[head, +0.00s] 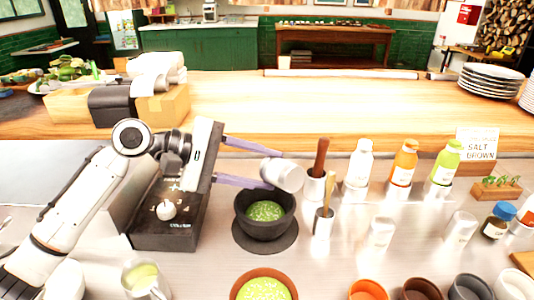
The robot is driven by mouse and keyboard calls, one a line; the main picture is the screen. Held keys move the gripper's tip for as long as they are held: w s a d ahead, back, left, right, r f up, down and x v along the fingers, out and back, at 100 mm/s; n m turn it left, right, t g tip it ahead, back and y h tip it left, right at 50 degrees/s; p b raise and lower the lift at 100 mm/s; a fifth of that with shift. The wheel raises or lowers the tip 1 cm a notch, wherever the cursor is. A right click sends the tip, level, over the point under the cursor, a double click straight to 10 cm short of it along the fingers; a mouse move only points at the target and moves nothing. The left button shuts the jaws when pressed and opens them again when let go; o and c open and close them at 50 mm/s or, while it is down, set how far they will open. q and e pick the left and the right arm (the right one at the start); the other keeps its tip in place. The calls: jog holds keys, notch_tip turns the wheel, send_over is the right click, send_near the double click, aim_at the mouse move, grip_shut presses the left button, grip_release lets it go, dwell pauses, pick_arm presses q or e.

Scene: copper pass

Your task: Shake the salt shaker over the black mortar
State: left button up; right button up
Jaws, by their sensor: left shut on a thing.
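My left gripper (249,167) reaches in from the left and is shut on a white, cylindrical salt shaker (283,174). The shaker is tilted over toward the right. It is held above the black mortar (265,225), over its back right part. The mortar stands upright on a dark round mat (243,240) and has green contents inside. The shaker and mortar are apart, as far as this view shows. My right gripper is not in view.
White (359,165), orange (404,163) and green (446,164) bottles stand at the right. Two holders with wooden-handled tools (321,157) stand close right of the mortar. A terracotta bowl (263,286) is in front. A black appliance (168,215) is left. Plates (490,80) are stacked at the back right.

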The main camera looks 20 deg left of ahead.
pick_arm(q)
jog(key=shift+w+a+r, duration=0.2)
jog(key=shift+w+r, duration=0.05)
jog(key=shift+r, duration=0.1)
jog(key=shift+s+r+m+t+y, duration=0.1)
jog(key=shift+r+m+t+y, duration=0.2)
jog(key=shift+r+m+y, duration=0.45)
jog(key=shift+d+m+t+y+b, duration=0.1)
jog(key=shift+m+t+y+b, duration=0.2)
jog(key=shift+m+y+b, duration=0.15)
notch_tip(320, 180, up, 6)
jog(key=m+t+y, duration=0.1)
jog(key=m+t+y+b, duration=0.1)
jog(key=m+y, duration=0.1)
jog(key=m+t+y+b, duration=0.1)
jog(key=m, duration=0.1)
jog(key=shift+f+y, duration=0.25)
jog(key=shift+y, duration=0.15)
jog(key=shift+s+d+r+m+t+y, duration=0.3)
jog(key=shift+s+d+m+t+y, duration=0.15)
jog(key=shift+d+m+t, duration=0.15)
jog(key=shift+s+d+r+m+t+y, duration=0.25)
jog(key=shift+s+d+m+t+y, duration=0.15)
jog(key=shift+d+m+t, duration=0.15)
jog(key=shift+s+d+r+m+t+y, duration=0.45)
jog(key=shift+d+r+m+t+y, duration=0.15)
jog(key=shift+m+t, duration=0.35)
jog(key=shift+f, duration=0.1)
